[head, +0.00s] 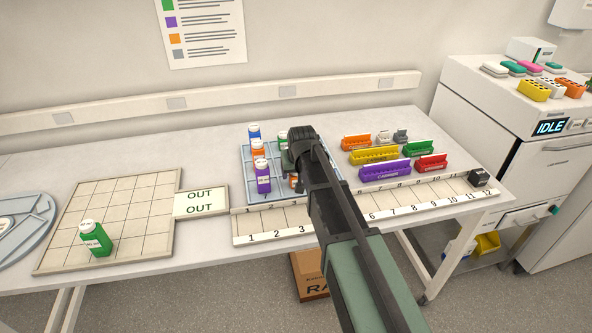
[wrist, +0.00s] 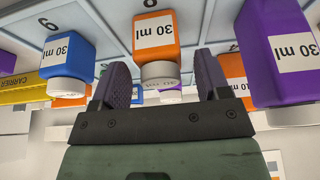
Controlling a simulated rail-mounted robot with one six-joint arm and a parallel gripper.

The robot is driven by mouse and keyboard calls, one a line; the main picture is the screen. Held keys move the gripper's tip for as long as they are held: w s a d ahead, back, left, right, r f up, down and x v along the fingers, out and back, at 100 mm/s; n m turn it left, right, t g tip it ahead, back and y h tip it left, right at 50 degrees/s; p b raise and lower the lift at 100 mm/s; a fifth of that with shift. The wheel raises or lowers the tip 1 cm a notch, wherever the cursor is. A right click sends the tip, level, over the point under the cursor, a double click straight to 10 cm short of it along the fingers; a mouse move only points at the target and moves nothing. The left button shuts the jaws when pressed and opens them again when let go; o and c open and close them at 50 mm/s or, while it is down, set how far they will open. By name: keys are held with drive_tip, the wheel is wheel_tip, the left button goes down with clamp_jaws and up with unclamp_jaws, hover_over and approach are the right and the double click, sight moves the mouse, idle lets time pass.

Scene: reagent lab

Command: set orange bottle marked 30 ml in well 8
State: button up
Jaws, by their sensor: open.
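In the wrist view an orange bottle marked 30 ml (wrist: 155,38) has its white cap between the two spread fingers of my gripper (wrist: 164,82). The fingers are open, and a gap shows on each side of the cap. In the head view my gripper (head: 297,158) is over the blue-grey rack (head: 325,173), and my arm hides part of it. Orange bottles (head: 258,150) stand in this rack; part of another (head: 295,181) shows beside my arm. A long strip with numbers 1 to 12 (head: 270,226) lies along the front; its place by number 8 (head: 413,197) looks empty.
A blue 30 ml bottle (wrist: 66,48) and a purple one (wrist: 278,50) flank the orange bottle closely. Coloured carriers (head: 374,155) stand right of the rack. A small black block (head: 479,178) sits at the strip's right end. A green bottle (head: 95,238) is on the left grid.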

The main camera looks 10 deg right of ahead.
drive_tip(key=p+v, duration=0.9)
drive_tip(key=v, duration=0.2)
drive_tip(key=s+f+g+b, duration=0.1)
drive_tip(key=s+g, duration=0.1)
drive_tip(key=s, duration=0.9)
drive_tip(key=s+f+g+b, duration=0.1)
drive_tip(key=s+f+g, duration=0.1)
drive_tip(key=s, duration=0.9)
drive_tip(key=shift+f, duration=0.2)
drive_tip(key=shift+s, duration=0.1)
